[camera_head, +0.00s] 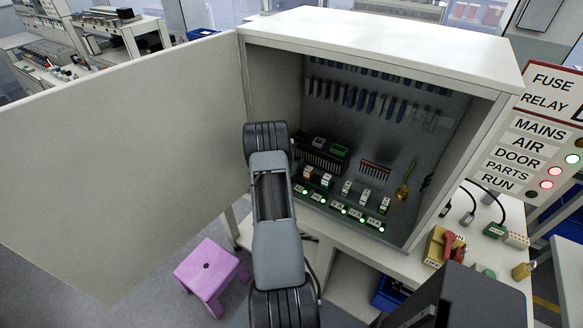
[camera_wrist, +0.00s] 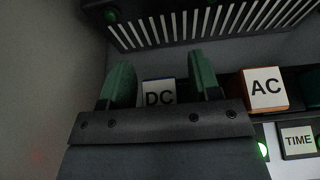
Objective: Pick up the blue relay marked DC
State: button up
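The relay marked DC (camera_wrist: 159,93) shows in the wrist view, its white label facing me with a little blue at its edge. My gripper (camera_wrist: 160,68) has its two green-padded fingers apart, one on each side of this relay. The fingers look open, with narrow gaps beside the relay. The lower part of the relay is hidden behind the gripper body. In the head view my arm reaches into the open cabinet (camera_head: 385,42) and hides the DC relay and my gripper.
An orange relay marked AC (camera_wrist: 265,89) stands close to the right finger. A TIME label (camera_wrist: 298,140) with a green light is below it. A slotted dark part (camera_wrist: 180,25) lies beyond the fingers. The cabinet door (camera_head: 130,150) stands open at left; a purple stool (camera_head: 208,268) is below.

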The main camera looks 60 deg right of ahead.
jog(key=c, duration=0.9)
jog(key=shift+r, duration=0.2)
